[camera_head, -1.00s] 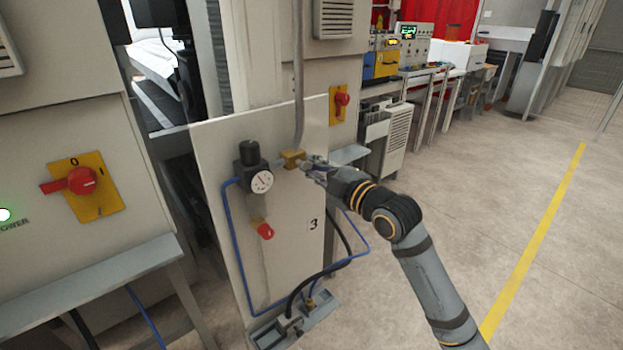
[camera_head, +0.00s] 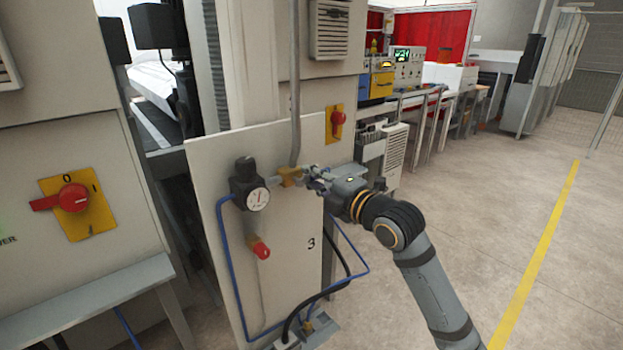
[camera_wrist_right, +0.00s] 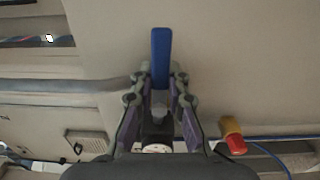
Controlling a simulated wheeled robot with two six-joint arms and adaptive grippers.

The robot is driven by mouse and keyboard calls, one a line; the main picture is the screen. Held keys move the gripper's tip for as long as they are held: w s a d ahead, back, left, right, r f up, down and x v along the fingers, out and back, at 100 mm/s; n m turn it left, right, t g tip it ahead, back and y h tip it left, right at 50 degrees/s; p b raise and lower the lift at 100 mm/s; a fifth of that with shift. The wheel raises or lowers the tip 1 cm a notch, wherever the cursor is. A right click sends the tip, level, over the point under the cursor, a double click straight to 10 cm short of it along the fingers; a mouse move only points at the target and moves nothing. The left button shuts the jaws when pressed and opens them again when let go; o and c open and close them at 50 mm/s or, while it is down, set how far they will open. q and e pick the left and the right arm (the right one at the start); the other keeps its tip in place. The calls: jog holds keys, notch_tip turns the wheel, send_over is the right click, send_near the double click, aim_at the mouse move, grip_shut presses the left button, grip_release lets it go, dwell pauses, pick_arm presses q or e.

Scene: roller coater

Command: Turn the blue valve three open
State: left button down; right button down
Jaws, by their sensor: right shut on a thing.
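The panel (camera_head: 285,235) marked 3 stands upright and carries a brass valve body (camera_head: 290,176) on a grey pipe, beside a black regulator with a round gauge (camera_head: 257,199). The blue valve handle (camera_wrist_right: 161,58) shows in the right wrist view as a straight bar between my fingertips. My right gripper (camera_head: 318,178) is at the valve, just right of the brass body, and in the wrist view (camera_wrist_right: 161,84) it is shut on the handle. In the head view the gripper mostly hides the handle. My left gripper is in neither view.
A red knob (camera_head: 261,250) sits below the gauge; blue hose (camera_head: 228,260) runs down the panel. A yellow plate with a red switch (camera_head: 73,198) is on the left cabinet, another (camera_head: 337,118) behind the panel. Open floor (camera_head: 480,220) lies to the right.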

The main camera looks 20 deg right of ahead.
jog(key=shift+f, duration=0.1)
jog(key=c, duration=1.3)
grip_release()
